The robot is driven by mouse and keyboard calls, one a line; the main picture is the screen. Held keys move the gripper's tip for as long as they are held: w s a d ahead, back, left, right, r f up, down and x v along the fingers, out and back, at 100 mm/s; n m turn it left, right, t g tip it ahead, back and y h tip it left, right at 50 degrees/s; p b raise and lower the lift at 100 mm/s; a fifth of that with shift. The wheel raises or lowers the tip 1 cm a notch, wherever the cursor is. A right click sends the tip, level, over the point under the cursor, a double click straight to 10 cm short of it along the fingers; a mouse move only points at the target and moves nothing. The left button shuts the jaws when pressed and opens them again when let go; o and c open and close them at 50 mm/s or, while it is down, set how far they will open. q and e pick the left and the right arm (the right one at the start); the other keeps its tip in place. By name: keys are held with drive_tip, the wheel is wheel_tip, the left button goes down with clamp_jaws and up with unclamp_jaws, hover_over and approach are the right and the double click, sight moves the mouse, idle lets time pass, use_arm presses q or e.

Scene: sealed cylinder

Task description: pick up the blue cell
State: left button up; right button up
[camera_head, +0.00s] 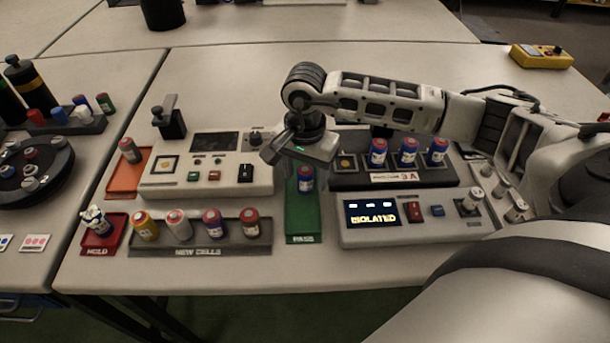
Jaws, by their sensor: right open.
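My right gripper (301,156) reaches in from the right and is open, low over the green PASS tray (303,225). A blue cell with a red top (306,180) stands upright in that tray, just below the gripper. The gripper partly overlaps the top end of the cell; I cannot tell whether they touch. Three more blue cells with red tops, such as the left one (377,153), stand in a dark rack (350,178) to the right. My left gripper is not in view.
A NEW CELLS tray (190,250) with several cells stands at front left, beside a red HOLD tray (90,247). A console with an ISOLATED display (372,212) is at right. A white tester (215,178) stands left of the PASS tray. The front table strip is clear.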

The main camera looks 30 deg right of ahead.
drive_tip(key=c, duration=1.1)
